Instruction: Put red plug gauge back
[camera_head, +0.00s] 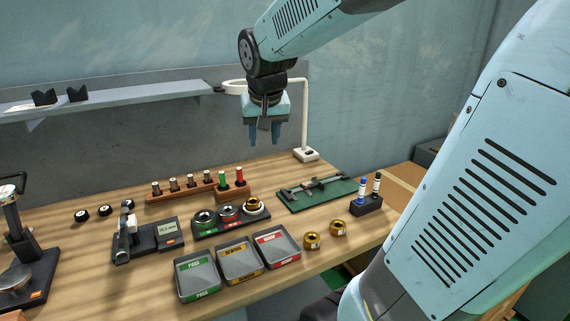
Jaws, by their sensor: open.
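The red plug gauge (239,177) stands upright in the right end of a wooden rack (235,195) towards the back of the bench. A green plug gauge (223,181) stands just left of it. My gripper (264,137) hangs above the bench, pointing down, higher in the picture and a little right of the red gauge. Its two fingers are apart, with nothing between them, and touch nothing. The lower part of the red gauge is hidden in the rack.
A longer wooden rack (178,195) holds several pins at left. Ring gauges sit on a dark stand (232,226) in front. Three grey trays line the front, the middle one yellow-labelled (239,279). A white lamp (305,115) and green mat (298,202) are at right.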

